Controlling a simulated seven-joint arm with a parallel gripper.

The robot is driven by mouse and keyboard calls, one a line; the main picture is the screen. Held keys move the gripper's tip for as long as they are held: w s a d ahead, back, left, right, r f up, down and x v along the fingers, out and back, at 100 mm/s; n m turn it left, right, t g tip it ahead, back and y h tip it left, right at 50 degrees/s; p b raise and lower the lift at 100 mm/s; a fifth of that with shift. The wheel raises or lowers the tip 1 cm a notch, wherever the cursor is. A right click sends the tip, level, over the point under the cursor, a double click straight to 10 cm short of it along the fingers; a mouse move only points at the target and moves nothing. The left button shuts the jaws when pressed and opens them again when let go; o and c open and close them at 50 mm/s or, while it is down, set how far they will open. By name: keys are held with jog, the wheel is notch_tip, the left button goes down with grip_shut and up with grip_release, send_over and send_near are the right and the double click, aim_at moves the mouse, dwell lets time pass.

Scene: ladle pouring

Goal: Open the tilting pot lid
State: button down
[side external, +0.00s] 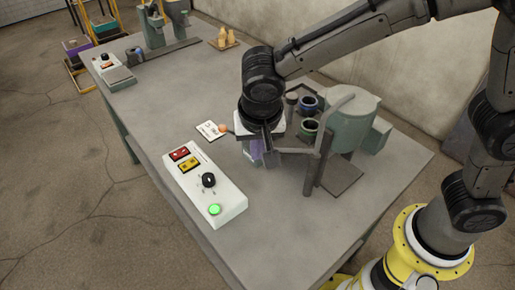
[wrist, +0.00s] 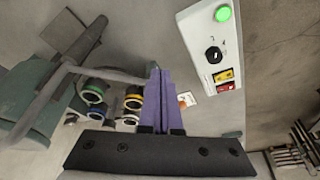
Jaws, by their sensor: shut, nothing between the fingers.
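The grey-green tilting pot (side external: 352,128) stands on the table right of my gripper. Its top (side external: 350,100) looks closed, but I cannot make out the lid's edge clearly. A grey bent bar (side external: 325,135) rises in front of the pot. In the wrist view the pot (wrist: 28,110) is at the left, with the dark bar (wrist: 72,68) beside it. My gripper (side external: 257,150) points down beside the bar's left end. Its purple fingers (wrist: 156,75) are together, empty, and just right of a thin grey arm (wrist: 110,75) in the wrist view. I cannot tell whether they touch it.
Several small round cups with coloured rims (wrist: 93,92) stand between gripper and pot. A white control box (side external: 206,187) with a green button and black knob sits at the front left. A small card (side external: 210,130) lies behind it. The table's front right is clear.

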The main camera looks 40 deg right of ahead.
jog(key=shift+w+d+m, duration=0.4)
jog(key=shift+w+m, duration=0.15)
jog(key=shift+w+d+m, duration=0.35)
jog(key=shift+w+m, duration=0.2)
jog(key=w+d+m+g+h, duration=0.1)
jog(key=w+d+m+g, duration=0.2)
jog(key=d+m, duration=0.8)
jog(key=shift+w+d+m+g, duration=0.25)
jog(key=shift+w+m+g, duration=0.05)
jog(key=shift+w, duration=0.45)
jog(key=shift+d, duration=0.1)
